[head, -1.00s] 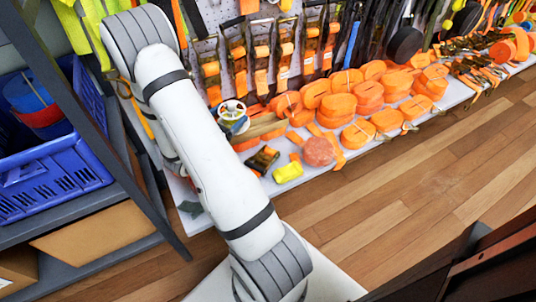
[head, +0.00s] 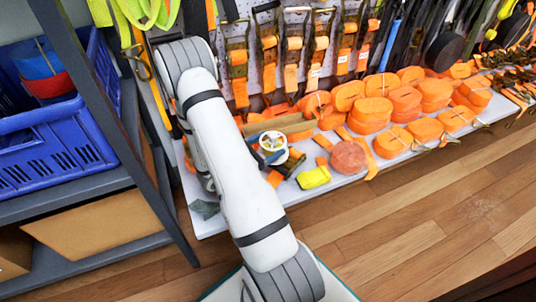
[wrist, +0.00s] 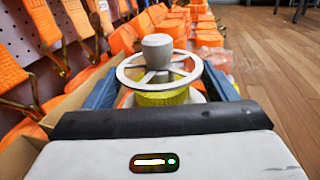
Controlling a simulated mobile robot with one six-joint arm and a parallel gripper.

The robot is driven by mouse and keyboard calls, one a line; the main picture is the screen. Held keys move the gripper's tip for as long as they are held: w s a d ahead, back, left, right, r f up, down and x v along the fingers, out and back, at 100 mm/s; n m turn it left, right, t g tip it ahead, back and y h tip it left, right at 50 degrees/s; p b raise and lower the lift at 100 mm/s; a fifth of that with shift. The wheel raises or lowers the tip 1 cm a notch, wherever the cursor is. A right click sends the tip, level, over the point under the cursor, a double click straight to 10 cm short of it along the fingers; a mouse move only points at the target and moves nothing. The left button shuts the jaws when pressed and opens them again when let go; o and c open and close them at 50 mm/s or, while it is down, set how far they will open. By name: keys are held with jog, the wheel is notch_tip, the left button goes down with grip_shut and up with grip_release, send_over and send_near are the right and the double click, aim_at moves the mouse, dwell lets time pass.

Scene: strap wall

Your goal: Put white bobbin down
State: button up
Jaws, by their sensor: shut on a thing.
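The white bobbin (wrist: 160,66) has a spoked white rim, a grey knob on top and yellow winding below. It stands upright between the fingers of my gripper (wrist: 160,92) in the wrist view. In the head view the bobbin (head: 272,141) shows over the left part of the shelf (head: 213,222), with blue fingers of my gripper (head: 268,157) beside it. My gripper is shut on it. Its underside is hidden, so I cannot tell whether it touches the shelf.
Several rolled orange straps (head: 372,113) crowd the shelf to the right. A yellow strap bundle (head: 313,178) and a round reddish roll (head: 348,157) lie close by. Ratchet straps (head: 291,50) hang behind. A blue crate (head: 50,130) stands left. A bare patch lies at the shelf's front left.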

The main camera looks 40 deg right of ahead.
jog(key=shift+f+b, duration=0.45)
jog(key=shift+f, duration=0.95)
jog(key=shift+f+b, duration=0.35)
jog(key=shift+f, duration=0.2)
jog(key=o, duration=1.1)
jog(key=shift+r, duration=0.15)
